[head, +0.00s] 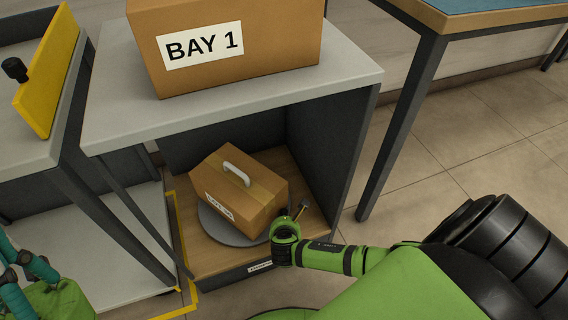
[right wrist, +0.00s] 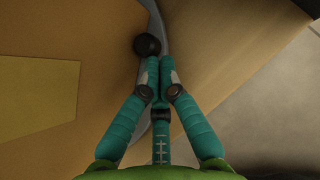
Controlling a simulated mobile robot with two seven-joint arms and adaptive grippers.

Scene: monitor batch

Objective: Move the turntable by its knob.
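The turntable (head: 221,229) is a grey disc on the wooden floor of a low bay, with a brown carton (head: 228,200) with a white handle on it. In the right wrist view a strip of the disc's grey rim (right wrist: 163,22) shows, with a round black knob (right wrist: 147,45) beside it. My right gripper (right wrist: 160,66) has its teal fingers drawn together, with nothing seen between them. Its tips are close to the knob, which lies just beyond the left finger; I cannot tell if they touch. My left gripper (head: 22,262) is at the lower left, away from the bay.
The bay's side walls and grey top (head: 345,75) enclose the turntable. A BAY 1 carton (head: 235,60) stands on top. At left is a grey bench with a yellow plate (head: 47,75) and black knob. A blue-topped table (head: 500,8) stands at right.

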